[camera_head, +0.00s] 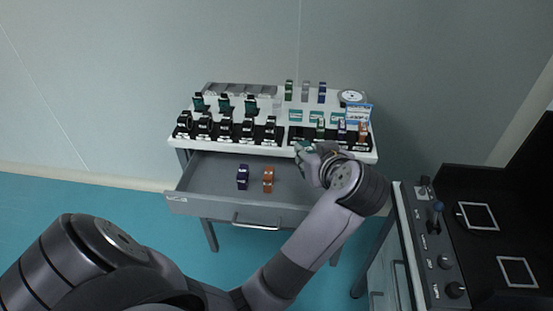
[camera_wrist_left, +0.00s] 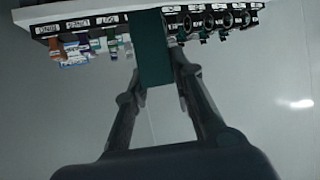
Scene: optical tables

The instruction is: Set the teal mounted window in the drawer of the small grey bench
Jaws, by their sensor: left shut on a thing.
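The teal mounted window (camera_wrist_left: 153,48) shows as a flat teal block between the fingertips of my left gripper (camera_wrist_left: 157,82) in the left wrist view. My left gripper is shut on it. In the head view the left gripper (camera_head: 306,155) is at the right end of the bench, near the front edge of its top, and little of the teal piece shows there. The small grey bench has its drawer (camera_head: 210,180) pulled open. A dark blue mounted piece (camera_head: 243,177) and an orange mounted piece (camera_head: 268,179) stand in the drawer. My right gripper is not in view.
The bench's white tiered top (camera_head: 235,146) carries rows of black mounts, teal pieces and labels. A black-topped table (camera_head: 480,245) with a control panel (camera_head: 440,250) stands at the right. The drawer floor is clear left and right of the two pieces.

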